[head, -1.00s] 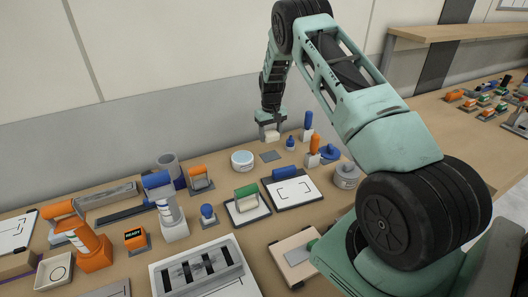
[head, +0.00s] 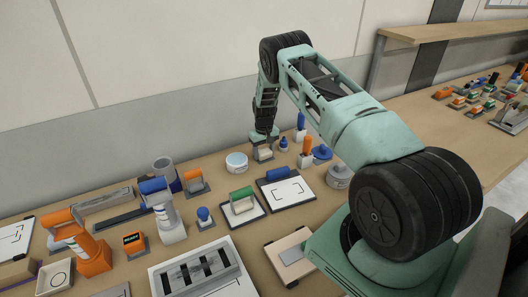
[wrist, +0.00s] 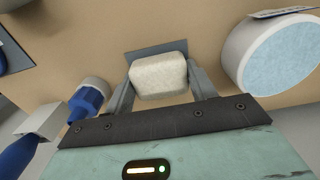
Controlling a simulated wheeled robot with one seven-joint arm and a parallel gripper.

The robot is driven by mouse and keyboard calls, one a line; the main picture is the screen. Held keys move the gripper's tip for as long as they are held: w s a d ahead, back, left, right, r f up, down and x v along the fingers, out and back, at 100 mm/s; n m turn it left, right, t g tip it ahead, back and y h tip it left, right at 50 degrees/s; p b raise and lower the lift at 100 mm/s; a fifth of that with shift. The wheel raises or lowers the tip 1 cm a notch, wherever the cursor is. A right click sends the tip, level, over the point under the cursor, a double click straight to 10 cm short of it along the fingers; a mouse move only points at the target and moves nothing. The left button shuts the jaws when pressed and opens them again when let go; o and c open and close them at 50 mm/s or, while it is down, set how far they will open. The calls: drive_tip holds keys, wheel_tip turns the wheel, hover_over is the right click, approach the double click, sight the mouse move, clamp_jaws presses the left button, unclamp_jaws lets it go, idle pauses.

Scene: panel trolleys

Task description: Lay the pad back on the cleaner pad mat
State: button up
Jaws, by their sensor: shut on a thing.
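The pad (wrist: 158,76) is a cream, rounded block between the two fingers of my gripper (wrist: 160,82), which is shut on it. In the head view my gripper (head: 264,152) is low over the back of the bench, and the pad there is small and partly hidden. The cleaner pad mat (wrist: 142,54) is a dark grey square behind the pad in the wrist view, showing past its far and left edges. The rest of the mat is hidden by the pad. I cannot tell whether the pad touches the mat.
A white round tub with a pale blue top (wrist: 278,55) is close to the right in the wrist view. A blue-capped bottle (wrist: 88,98) is close on the left. Several tools and holders crowd the bench, including a green-handled block (head: 242,202) and a blue roller (head: 278,174).

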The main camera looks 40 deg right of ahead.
drive_tip(key=o, duration=1)
drive_tip(key=shift+f, duration=0.1)
